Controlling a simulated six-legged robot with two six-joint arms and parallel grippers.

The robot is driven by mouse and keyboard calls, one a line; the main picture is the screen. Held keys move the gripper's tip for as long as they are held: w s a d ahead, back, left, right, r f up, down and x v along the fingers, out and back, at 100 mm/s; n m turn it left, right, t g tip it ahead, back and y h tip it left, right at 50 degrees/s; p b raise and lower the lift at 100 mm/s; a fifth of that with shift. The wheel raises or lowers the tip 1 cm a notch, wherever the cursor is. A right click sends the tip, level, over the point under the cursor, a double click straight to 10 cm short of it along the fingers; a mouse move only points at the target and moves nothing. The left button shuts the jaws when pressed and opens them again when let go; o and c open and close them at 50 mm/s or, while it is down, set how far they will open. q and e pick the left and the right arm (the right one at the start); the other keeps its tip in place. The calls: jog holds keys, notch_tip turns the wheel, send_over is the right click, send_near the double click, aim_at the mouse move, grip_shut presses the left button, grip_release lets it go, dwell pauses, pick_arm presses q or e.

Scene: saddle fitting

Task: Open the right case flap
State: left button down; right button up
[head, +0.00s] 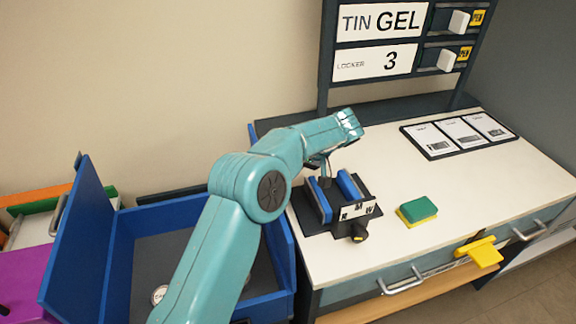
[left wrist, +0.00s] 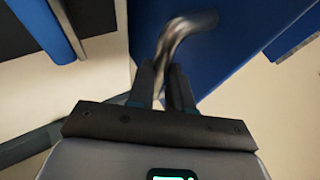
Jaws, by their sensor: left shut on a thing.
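The blue case (head: 122,245) stands open at lower left, with a grey floor inside. Its left flap (head: 75,240) stands up with a metal handle (head: 58,215) on its outer side. The right flap (head: 252,133) is mostly hidden behind my left arm; a blue edge shows, and it seems to stand up. My left gripper (head: 322,168) points down beside the fixture. In the left wrist view, my left gripper (left wrist: 166,85) is shut on a bent metal handle (left wrist: 178,38) on a blue panel (left wrist: 240,35). My right gripper is not in view.
A dark fixture with blue jaws (head: 350,186) stands on the white bench (head: 440,205), close to my left gripper. A green and yellow sponge (head: 417,211) lies right of it. A card tray (head: 458,134) and a sign rack (head: 375,45) are behind. The bench's front middle is clear.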

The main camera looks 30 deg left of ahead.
pick_arm(q)
jog(key=shift+s+f, duration=0.15)
jog(key=shift+f, duration=0.45)
jog(key=c, duration=1.1)
grip_release()
jog(key=shift+a, duration=0.15)
jog(key=shift+o, duration=0.2)
jog(key=shift+w+a, duration=0.1)
jog(key=shift+w, duration=0.1)
jog(key=p+v, duration=0.7)
jog(key=v, duration=0.9)
jog(key=shift+r, duration=0.25)
